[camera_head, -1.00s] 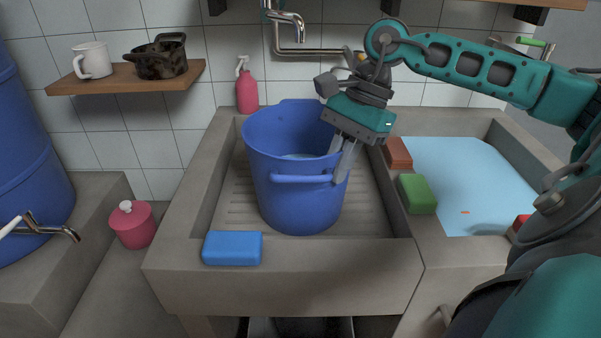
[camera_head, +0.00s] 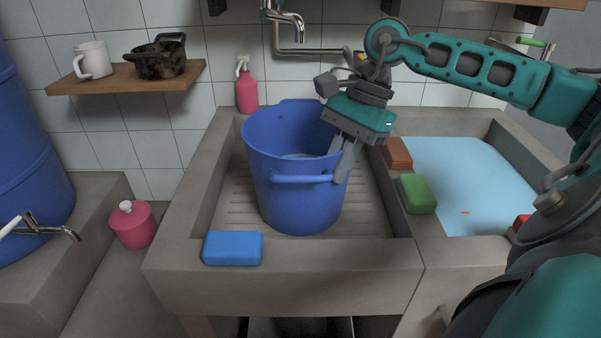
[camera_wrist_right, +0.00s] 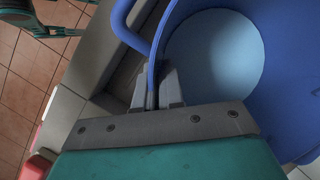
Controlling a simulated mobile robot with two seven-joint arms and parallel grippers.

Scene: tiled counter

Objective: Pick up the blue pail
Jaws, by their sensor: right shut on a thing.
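The blue pail (camera_head: 297,200) stands upright in the left stone basin, with a blue handle across its front and pale liquid inside. In the right wrist view the pail (camera_wrist_right: 285,70) fills the right side, with the light-blue round liquid surface within it. My right gripper (camera_head: 345,165) is at the pail's right rim, its fingers pointing down. In the wrist view the right gripper (camera_wrist_right: 159,90) has one finger on each side of the pail's wall, shut on it near the handle. My left gripper is not in view.
A blue sponge (camera_head: 233,248) lies on the basin's front edge. A green sponge (camera_head: 418,193) and a red-brown block (camera_head: 397,153) lie on the divider beside the water-filled right basin (camera_head: 455,180). A tap (camera_head: 288,25) hangs above the pail. A pink bottle (camera_head: 246,90) stands behind.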

